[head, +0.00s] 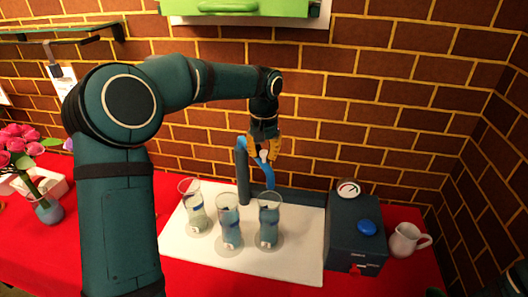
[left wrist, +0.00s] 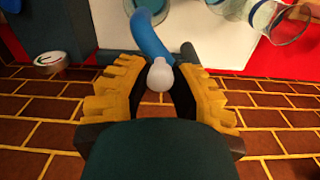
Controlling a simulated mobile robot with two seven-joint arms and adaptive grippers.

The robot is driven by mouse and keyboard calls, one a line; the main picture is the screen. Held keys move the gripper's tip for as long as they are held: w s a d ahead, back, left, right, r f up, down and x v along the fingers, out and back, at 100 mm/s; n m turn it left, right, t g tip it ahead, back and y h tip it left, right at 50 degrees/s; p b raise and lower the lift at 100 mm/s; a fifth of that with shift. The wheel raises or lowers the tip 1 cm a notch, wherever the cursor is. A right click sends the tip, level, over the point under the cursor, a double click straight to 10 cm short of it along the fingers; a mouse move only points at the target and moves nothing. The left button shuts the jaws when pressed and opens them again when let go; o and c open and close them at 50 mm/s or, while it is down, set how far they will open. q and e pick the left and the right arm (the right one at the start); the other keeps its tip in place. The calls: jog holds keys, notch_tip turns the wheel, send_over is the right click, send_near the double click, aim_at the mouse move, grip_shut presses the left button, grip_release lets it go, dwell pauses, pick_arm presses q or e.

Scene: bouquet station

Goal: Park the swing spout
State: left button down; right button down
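The swing spout is a blue curved tube (head: 269,175) on a dark upright post (head: 242,175) behind the glasses. Its outlet end points down over the right-hand glass. A small white knob (head: 263,156) sits on the spout; it shows large in the left wrist view (left wrist: 160,75). My left gripper (head: 262,153) is above the spout, pointing down. Its yellow fingers stand on either side of the knob, and in the left wrist view (left wrist: 160,82) they look parted around it; whether they touch it is hard to tell.
Three glasses (head: 229,222) stand on a white mat (head: 290,262) on the red table (head: 420,280). A dark box (head: 355,235) with a gauge (head: 348,189) and blue button (head: 367,227) stands right, beside a white pitcher (head: 404,241). Pink flowers (head: 15,145) are left.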

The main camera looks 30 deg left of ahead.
pick_arm(q)
jog(key=w+d+n+p, duration=0.2)
jog(key=w+n+p, duration=0.7)
jog(key=w+p, duration=0.2)
jog(key=shift+w+d+p, duration=0.3)
jog(key=shift+w+p, duration=0.1)
jog(key=shift+w, duration=0.5)
jog(key=shift+f+n, duration=0.1)
jog(key=shift+n, duration=0.2)
jog(key=c, duration=0.7)
grip_release()
jog(key=shift+c, duration=0.2)
